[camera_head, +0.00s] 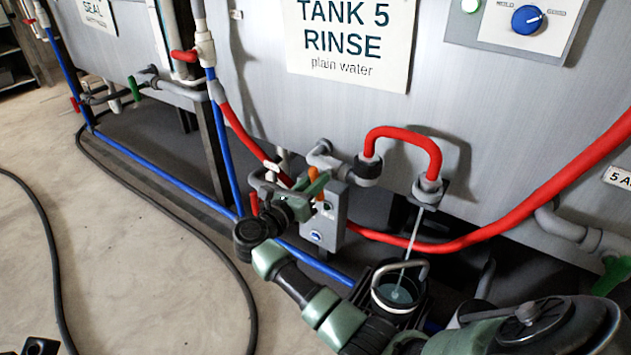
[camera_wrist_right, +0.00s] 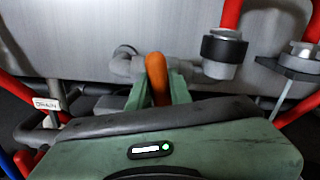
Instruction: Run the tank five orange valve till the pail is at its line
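The orange valve handle (camera_head: 316,183) stands on the grey pipework under the tank 5 rinse sign. My right gripper (camera_head: 309,196) is at it. In the right wrist view the orange handle (camera_wrist_right: 157,78) stands between the two green fingers, which look closed against it. A thin water stream (camera_head: 407,250) runs from the grey spout (camera_head: 428,190) at the end of the red hose. It falls into the pail (camera_head: 398,296), which has water inside; I cannot make out its line.
A grey box (camera_head: 323,222) is just behind my right gripper. Red hose (camera_head: 520,218) and blue pipe (camera_head: 150,172) run low along the tanks. A black cable (camera_head: 215,245) lies on the floor. The floor at left is mostly clear.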

